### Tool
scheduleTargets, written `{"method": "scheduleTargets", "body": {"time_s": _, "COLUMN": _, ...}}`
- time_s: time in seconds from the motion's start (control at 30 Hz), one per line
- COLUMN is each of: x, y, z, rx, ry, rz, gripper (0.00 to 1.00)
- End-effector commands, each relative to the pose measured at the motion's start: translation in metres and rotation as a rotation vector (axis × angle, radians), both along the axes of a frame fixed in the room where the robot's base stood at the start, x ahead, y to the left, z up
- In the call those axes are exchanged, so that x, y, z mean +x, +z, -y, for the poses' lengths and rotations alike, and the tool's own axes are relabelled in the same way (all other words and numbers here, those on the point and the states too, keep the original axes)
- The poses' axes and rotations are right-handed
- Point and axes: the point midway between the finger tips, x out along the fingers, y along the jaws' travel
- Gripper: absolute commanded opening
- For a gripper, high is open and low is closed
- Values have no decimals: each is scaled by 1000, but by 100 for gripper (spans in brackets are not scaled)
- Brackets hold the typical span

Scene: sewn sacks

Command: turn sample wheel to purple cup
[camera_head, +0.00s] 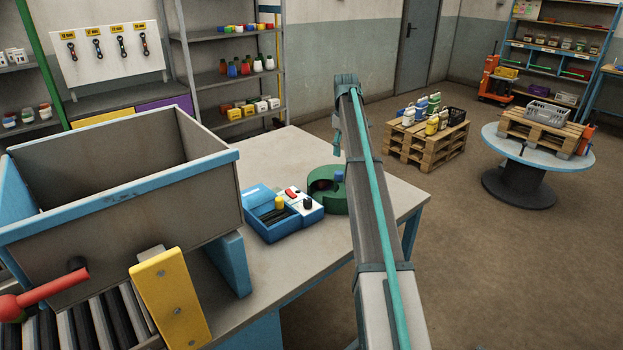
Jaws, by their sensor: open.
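The sample wheel appears to be the green round drum (320,201) on the grey table. It has a dark opening in its top and a small blue piece (339,176) at its right side. My arm hides its right edge. No purple cup can be made out. My gripper (336,145) shows only as a small teal part hanging at the far end of my arm, above the wheel and apart from it. The rest of it is hidden behind my arm. It is open, with nothing visible in it.
A blue-and-white device (283,213) with a yellow knob stands left of the wheel. A large grey bin (130,205) with blue rims stands farther left, by a yellow plate (170,297). The table top (265,152) behind the device is clear.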

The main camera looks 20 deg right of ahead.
Motion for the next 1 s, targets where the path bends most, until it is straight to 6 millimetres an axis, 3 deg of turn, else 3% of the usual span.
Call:
{"method": "scheduleTargets", "body": {"time_s": 0.17, "x": -2, "y": 1, "z": -6, "rx": 18, "ry": 45, "rz": -14, "gripper": 60}}
{"method": "scheduleTargets", "body": {"time_s": 0.7, "x": -2, "y": -81, "z": -6, "rx": 17, "ry": 42, "rz": -13, "gripper": 60}}
{"method": "scheduleTargets", "body": {"time_s": 1.0, "x": -2, "y": -101, "z": -6, "rx": 16, "ry": 41, "rz": -11, "gripper": 60}}
